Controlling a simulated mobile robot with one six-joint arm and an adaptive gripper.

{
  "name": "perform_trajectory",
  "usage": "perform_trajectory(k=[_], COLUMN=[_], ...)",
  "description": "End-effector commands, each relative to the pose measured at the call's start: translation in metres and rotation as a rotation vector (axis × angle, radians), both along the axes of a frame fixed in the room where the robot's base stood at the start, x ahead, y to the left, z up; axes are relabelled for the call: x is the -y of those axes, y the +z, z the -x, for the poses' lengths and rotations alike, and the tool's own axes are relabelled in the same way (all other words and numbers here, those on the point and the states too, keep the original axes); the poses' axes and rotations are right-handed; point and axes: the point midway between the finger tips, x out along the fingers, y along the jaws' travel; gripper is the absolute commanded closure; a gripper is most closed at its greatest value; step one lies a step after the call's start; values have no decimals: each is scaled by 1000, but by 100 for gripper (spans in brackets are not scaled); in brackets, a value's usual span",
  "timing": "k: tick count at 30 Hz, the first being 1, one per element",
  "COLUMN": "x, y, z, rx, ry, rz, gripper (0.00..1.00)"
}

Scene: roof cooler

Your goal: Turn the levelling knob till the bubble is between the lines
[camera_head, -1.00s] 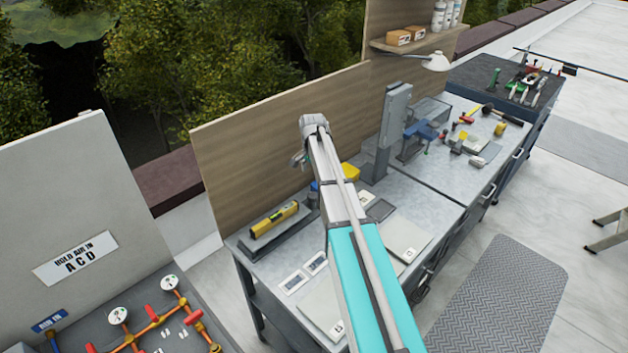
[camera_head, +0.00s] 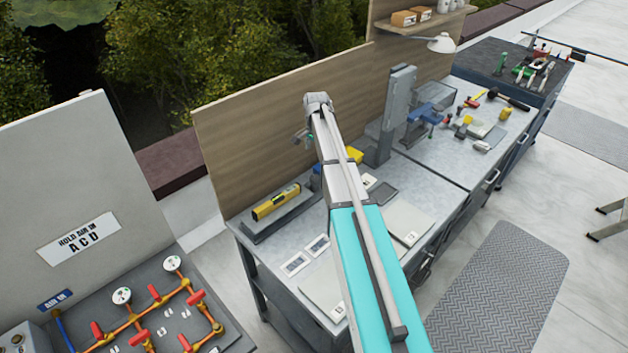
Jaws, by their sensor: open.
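A yellow spirit level (camera_head: 276,202) lies on a long grey bar (camera_head: 262,231) at the left end of the workbench. Its bubble is too small to read against the lines. My gripper (camera_head: 302,137) hangs at the far end of my arm, in front of the wooden back panel. It is small and partly hidden by my wrist. It is open, appears empty, and looks apart from the level and bar.
The workbench (camera_head: 262,265) also holds a grey upright column (camera_head: 395,110), a blue vise-like tool (camera_head: 424,113), a yellow item (camera_head: 355,155) and flat panels (camera_head: 408,219). The wooden panel (camera_head: 235,150) closes its back. A pipe board (camera_head: 150,310) stands at lower left.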

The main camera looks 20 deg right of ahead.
Motion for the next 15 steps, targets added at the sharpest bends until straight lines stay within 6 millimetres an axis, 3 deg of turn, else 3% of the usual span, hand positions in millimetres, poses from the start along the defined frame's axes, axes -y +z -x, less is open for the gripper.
perform_trajectory(k=[15], x=[1], y=[-44], z=[0], rx=[0], ry=[-1], rz=[0], gripper=[7])
